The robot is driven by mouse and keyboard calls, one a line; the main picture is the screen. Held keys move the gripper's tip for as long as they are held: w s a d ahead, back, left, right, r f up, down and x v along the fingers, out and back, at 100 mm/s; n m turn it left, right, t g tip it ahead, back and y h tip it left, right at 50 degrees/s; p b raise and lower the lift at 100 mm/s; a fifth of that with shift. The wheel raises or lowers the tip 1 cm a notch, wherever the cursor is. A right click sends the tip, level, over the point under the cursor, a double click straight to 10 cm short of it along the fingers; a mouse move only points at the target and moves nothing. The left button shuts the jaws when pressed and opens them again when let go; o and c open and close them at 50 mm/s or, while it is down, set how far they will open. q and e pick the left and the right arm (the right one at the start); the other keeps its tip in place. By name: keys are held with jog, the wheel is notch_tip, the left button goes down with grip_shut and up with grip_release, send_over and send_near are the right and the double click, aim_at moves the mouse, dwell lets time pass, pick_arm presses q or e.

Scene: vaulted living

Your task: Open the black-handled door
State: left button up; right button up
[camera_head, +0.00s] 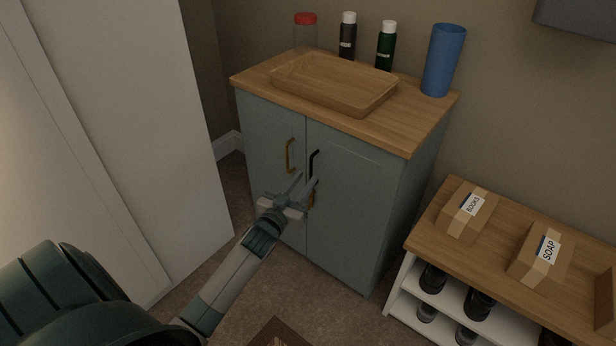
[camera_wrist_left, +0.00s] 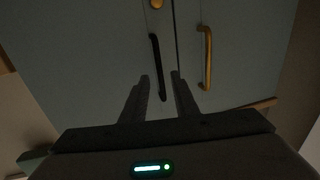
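A blue-grey cabinet has two closed doors. The right door (camera_head: 350,205) carries a black handle (camera_head: 313,162), and the left door (camera_head: 268,130) carries a brass handle (camera_head: 290,156). My left gripper (camera_head: 307,177) is in front of the doors at the black handle's lower part, fingers pointing up toward it. In the left wrist view, the picture is turned over; the black handle (camera_wrist_left: 157,65) is left of the brass handle (camera_wrist_left: 206,58). The gripper's two fingers (camera_wrist_left: 161,82) are apart, with one end of the black handle between them in the picture. Contact cannot be told.
On the cabinet top stand a wooden tray (camera_head: 335,100), a red-lidded jar (camera_head: 305,32), two dark bottles and a blue cup (camera_head: 444,60). A low shelf (camera_head: 490,240) with boxes stands right. A white panel (camera_head: 130,120) is at left. A brass fitting (camera_wrist_left: 156,4) sits near the black handle.

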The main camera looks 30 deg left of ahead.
pick_arm(q)
jog(key=shift+w+a, duration=0.2)
jog(key=shift+w, duration=1.35)
jog(key=shift+c, duration=0.3)
grip_shut()
